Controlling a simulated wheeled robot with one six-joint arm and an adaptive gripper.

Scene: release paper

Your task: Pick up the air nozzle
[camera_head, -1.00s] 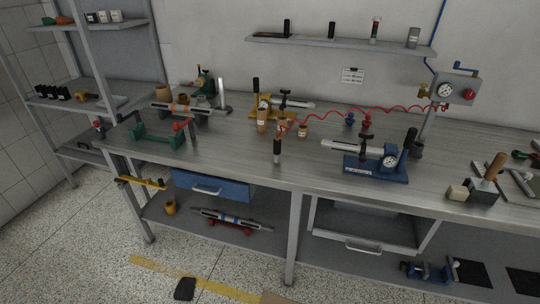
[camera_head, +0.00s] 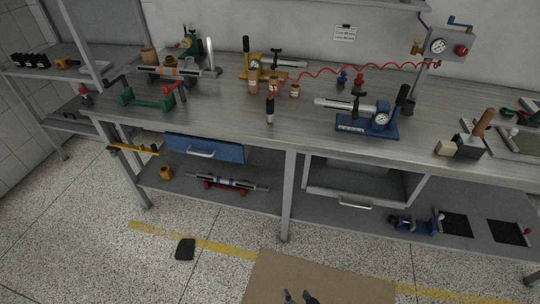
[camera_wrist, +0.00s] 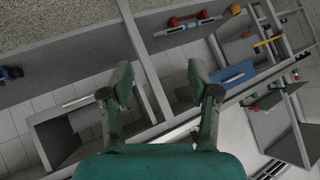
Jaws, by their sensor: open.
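The air nozzle (camera_head: 270,111) looks like the small dark, pale-banded piece standing near the bench's front edge, at the left end of the red coiled hose (camera_head: 330,70). I cannot make out its details. My gripper (camera_head: 299,298) just enters the bottom of the head view, low in front of the bench and well apart from the nozzle. In the wrist view, my gripper (camera_wrist: 162,82) has its two fingers spread, with nothing between them. I cannot make out the nozzle in the wrist view.
The bench top (camera_head: 225,122) holds a blue gauge fixture (camera_head: 368,124), a green stand (camera_head: 146,98) and a yellow fixture (camera_head: 250,70). Below are a blue drawer (camera_head: 204,148), an open grey drawer (camera_head: 360,182) and a lower shelf. The floor in front has a brown mat (camera_head: 320,275).

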